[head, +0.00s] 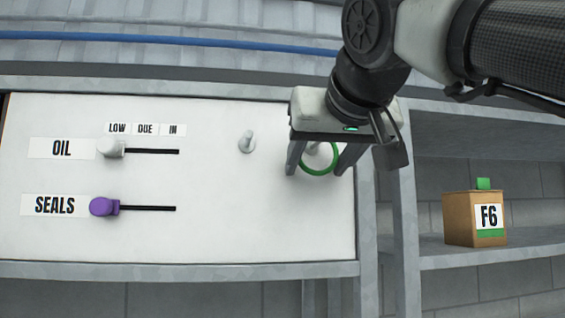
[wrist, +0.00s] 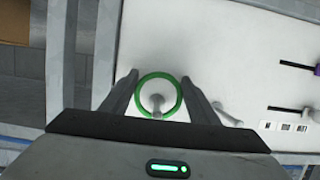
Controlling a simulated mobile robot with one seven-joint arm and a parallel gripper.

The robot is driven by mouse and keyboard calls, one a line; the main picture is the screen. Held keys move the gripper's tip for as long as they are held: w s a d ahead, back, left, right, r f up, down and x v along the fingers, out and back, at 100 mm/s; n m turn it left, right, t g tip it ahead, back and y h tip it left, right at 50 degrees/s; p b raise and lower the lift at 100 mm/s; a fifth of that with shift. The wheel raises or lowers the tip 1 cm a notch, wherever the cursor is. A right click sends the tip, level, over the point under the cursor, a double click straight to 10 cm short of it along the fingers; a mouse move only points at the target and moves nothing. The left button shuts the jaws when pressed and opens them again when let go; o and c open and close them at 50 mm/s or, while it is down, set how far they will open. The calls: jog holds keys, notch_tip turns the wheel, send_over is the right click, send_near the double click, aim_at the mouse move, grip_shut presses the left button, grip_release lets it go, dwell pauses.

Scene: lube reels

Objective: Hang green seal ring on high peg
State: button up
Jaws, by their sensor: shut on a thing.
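The green seal ring (head: 319,174) is held across its width between the two fingers of my gripper (head: 315,170), in front of the white panel (head: 230,215). In the wrist view the ring (wrist: 160,76) sits between the fingertips, its face toward the panel. A pale peg (wrist: 157,103) shows inside the ring's opening there; I cannot tell whether its tip passes through the ring. In the head view my fingers partly hide this peg. A second pale peg (head: 246,142) stands bare to the left; it also shows in the wrist view (wrist: 228,114).
The panel's left side has an OIL slider with a white knob (head: 111,148) and a SEALS slider with a purple knob (head: 104,206). A grey upright (head: 405,200) stands right of the panel.

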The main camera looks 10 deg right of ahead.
jog(key=o, duration=1.1)
jog(key=shift+s, duration=0.1)
jog(key=v, duration=1.7)
jog(key=w+a+f+n+g, duration=0.15)
jog(key=w+f, duration=0.25)
jog(key=f, duration=0.9)
jog(key=w+f+g, duration=0.3)
jog(key=w+f, duration=0.1)
jog(key=f, duration=0.9)
jog(key=s+f+g, duration=0.2)
jog(key=f, duration=1.1)
jog(key=s+d+f+m+g, duration=0.1)
jog(key=s+f+g, duration=0.1)
jog(key=f, duration=1.1)
jog(key=shift+s+d+f+b, duration=0.25)
jog(key=shift+s+b, duration=0.05)
jog(key=shift+s, duration=0.35)
